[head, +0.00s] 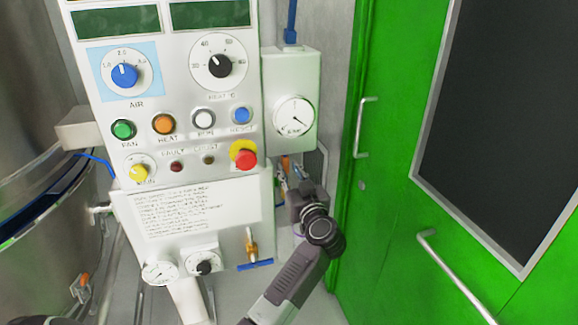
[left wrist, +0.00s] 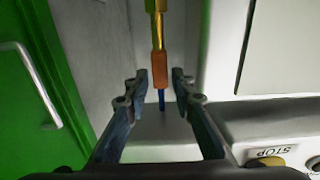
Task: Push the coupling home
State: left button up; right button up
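The coupling shows in the left wrist view as an orange sleeve (left wrist: 160,70) on a brass stem (left wrist: 157,28), with a thin blue piece (left wrist: 162,100) below it. My left gripper (left wrist: 160,84) is open, with one finger on either side of the orange sleeve and a small gap at each side. In the head view, my left gripper (head: 291,182) is just below the gauge box, and a bit of orange (head: 285,163) shows beside it. My gripper hides most of the coupling there. My right gripper is in neither view.
The control panel (head: 180,100) with knobs, buttons and a red stop button (head: 246,159) stands left of the gripper. The gauge box (head: 291,105) is above. A brass valve (head: 251,246) is lower left. Green doors (head: 385,205) with handles stand at right.

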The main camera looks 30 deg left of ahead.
aim_at(285, 164)
pick_arm(q)
jog(key=shift+x, duration=1.4)
grip_shut()
